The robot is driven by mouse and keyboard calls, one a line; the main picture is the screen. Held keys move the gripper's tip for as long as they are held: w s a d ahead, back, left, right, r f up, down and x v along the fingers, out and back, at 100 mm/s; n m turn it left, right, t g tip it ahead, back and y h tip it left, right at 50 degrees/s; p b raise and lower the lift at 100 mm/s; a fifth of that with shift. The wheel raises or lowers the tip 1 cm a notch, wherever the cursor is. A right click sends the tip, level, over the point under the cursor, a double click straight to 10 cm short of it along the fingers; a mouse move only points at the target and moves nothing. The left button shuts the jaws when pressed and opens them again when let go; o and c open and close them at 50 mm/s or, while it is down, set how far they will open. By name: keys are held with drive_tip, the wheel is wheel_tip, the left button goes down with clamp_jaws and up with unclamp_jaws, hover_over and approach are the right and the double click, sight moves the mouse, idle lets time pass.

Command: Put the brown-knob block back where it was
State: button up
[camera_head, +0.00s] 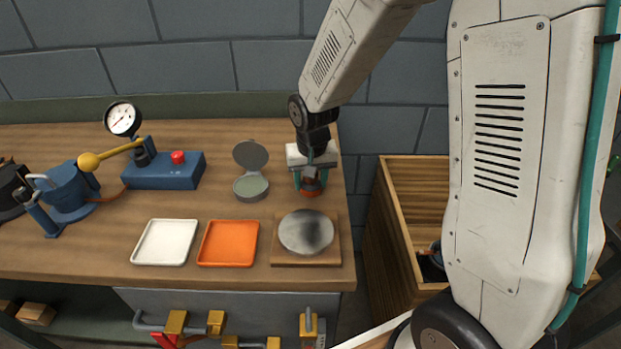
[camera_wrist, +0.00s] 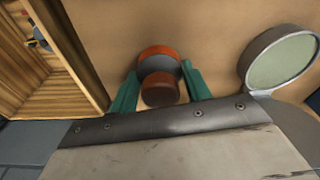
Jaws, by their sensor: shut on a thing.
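The brown-knob block shows in the wrist view as a brown knob (camera_wrist: 158,90) above a grey part, with an orange-red round part (camera_wrist: 158,53) beyond it. I cannot tell whether the orange-red part belongs to the block or is a separate piece under it. My gripper (camera_wrist: 160,80) is shut on the block, with one teal finger on each side. In the head view my gripper (camera_head: 311,180) is low over the right back part of the wooden bench (camera_head: 105,210), pointing down. The orange-red part (camera_head: 310,190) shows just below the fingers there; any gap to the bench is unclear.
An open round casing (camera_head: 250,188) with raised lid stands left of my gripper. In front are a board with a grey disc (camera_head: 306,232), an orange tray (camera_head: 229,243) and a white tray (camera_head: 165,242). A blue gauge press (camera_head: 165,170) stands left. A wooden crate (camera_head: 390,230) is right of the bench.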

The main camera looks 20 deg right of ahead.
drive_tip(key=shift+f, duration=0.1)
drive_tip(key=o, duration=1)
drive_tip(key=shift+c, duration=0.2)
drive_tip(key=r, duration=0.4)
drive_tip(key=s+r, duration=0.1)
drive_tip(key=r, duration=0.7)
drive_tip(key=shift+s+a+r, duration=0.15)
drive_tip(key=shift+s+a, duration=0.05)
drive_tip(key=shift+s, duration=0.05)
drive_tip(key=s+d+r+n, duration=0.1)
drive_tip(key=s+r, duration=0.3)
drive_tip(key=s, duration=0.9)
drive_tip(key=s+d+r+n, duration=0.1)
drive_tip(key=s+r, duration=0.3)
drive_tip(key=s, duration=0.8)
drive_tip(key=shift+s+d+n, duration=0.3)
drive_tip(key=shift+s+d, duration=0.05)
drive_tip(key=shift+d, duration=0.4)
